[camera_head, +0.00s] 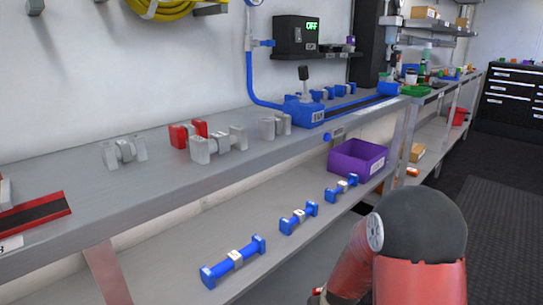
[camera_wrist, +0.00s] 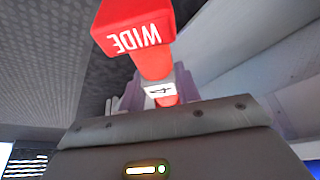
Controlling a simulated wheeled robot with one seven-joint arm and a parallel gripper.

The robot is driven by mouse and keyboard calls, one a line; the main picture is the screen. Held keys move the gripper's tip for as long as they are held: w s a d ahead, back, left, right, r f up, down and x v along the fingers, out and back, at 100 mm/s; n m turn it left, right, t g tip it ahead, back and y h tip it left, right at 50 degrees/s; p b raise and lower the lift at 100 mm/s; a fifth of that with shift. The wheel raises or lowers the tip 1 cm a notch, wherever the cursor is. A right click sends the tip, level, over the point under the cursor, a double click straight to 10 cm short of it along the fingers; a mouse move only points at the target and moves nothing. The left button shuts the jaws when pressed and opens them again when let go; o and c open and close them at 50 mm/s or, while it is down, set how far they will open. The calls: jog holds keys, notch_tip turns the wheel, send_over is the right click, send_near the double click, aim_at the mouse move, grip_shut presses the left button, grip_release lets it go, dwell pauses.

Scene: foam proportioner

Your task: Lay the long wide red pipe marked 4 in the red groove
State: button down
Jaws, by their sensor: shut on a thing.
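The red pipe (camera_wrist: 137,30) in the wrist view has a wide block end reading WIDE and a white label with a 4. My gripper (camera_wrist: 157,88) is shut around its narrower middle, by the label. The pipe's far end is hidden behind the gripper body. In the head view the red groove (camera_head: 38,213), a dark channel with red edges, lies on the upper bench at the left, partly cut off by the picture edge. No pipe shows in its visible part. The gripper and held pipe do not show clearly in the head view.
Several blue pipes (camera_head: 233,262) and a purple bin (camera_head: 357,160) are on the lower shelf. A blue unit (camera_head: 303,110) stands farther right.

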jog(key=shift+s+d+f, duration=0.25)
jog(key=shift+s+f, duration=0.25)
jog(key=shift+f, duration=0.1)
jog(key=shift+s+d+r+m+p, duration=0.1)
jog(key=shift+s+r+m+p, duration=0.1)
jog(key=shift+m+p, duration=0.15)
jog(key=s+d+r+p, duration=0.1)
jog(key=r+p, duration=0.1)
jog(key=r, duration=3.1)
jog(key=s+d+r+p, duration=0.2)
jog(key=r, duration=3.2)
jog(key=shift+s+d+r+p, duration=0.2)
jog(key=shift+s+p, duration=0.05)
jog(key=shift+p, duration=0.15)
